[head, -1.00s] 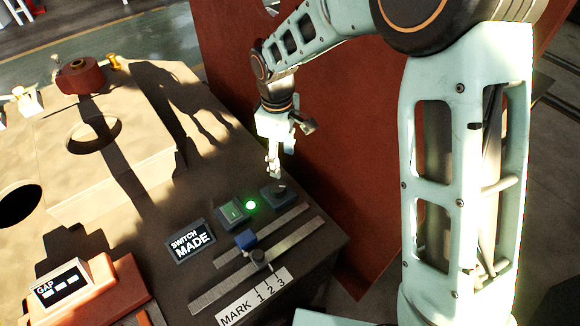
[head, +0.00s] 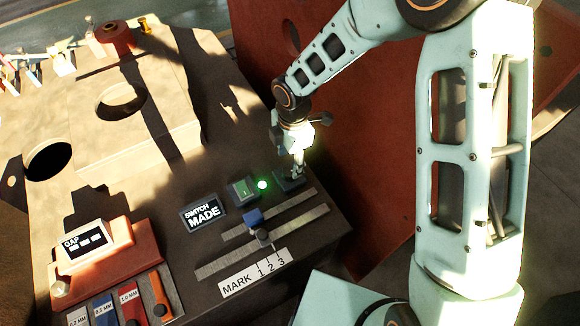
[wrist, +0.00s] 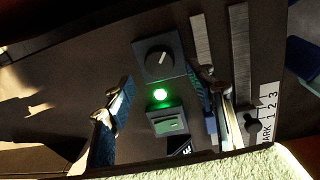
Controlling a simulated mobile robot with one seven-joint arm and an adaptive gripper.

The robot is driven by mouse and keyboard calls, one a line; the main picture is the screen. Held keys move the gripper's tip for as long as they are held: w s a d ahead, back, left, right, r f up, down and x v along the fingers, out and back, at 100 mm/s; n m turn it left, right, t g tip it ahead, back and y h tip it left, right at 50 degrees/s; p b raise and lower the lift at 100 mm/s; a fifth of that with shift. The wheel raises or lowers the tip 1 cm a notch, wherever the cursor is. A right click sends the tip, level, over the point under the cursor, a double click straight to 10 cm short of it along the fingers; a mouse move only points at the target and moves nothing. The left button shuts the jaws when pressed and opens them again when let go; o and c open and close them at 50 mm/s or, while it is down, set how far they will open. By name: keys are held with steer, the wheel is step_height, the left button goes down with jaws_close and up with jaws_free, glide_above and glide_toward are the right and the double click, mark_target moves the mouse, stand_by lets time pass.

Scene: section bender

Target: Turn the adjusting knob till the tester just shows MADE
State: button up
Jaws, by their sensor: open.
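The adjusting knob (wrist: 159,60) is a round dark dial with a pale pointer line, on a square dark base (head: 288,184). In the head view my gripper (head: 297,168) is over this base and partly hides the knob. In the wrist view the knob lies between the lines of my open gripper's fingers (wrist: 160,92); they look apart from it. The tester display (head: 203,213) reads SWITCH MADE. A green lamp (head: 262,184) is lit beside the knob base; it also shows in the wrist view (wrist: 160,95). A green-topped box (head: 243,191) stands next to the lamp.
Two metal rails with a blue block (head: 253,217) and a dark knob (head: 262,235) lie in front, by a MARK 1 2 3 scale (head: 256,273). A red panel (head: 350,130) rises behind.

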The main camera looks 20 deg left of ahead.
mark_target(289, 171)
steer(key=shift+w+a+f, duration=0.15)
steer(key=shift+f, duration=2.4)
steer(key=c, duration=1.2)
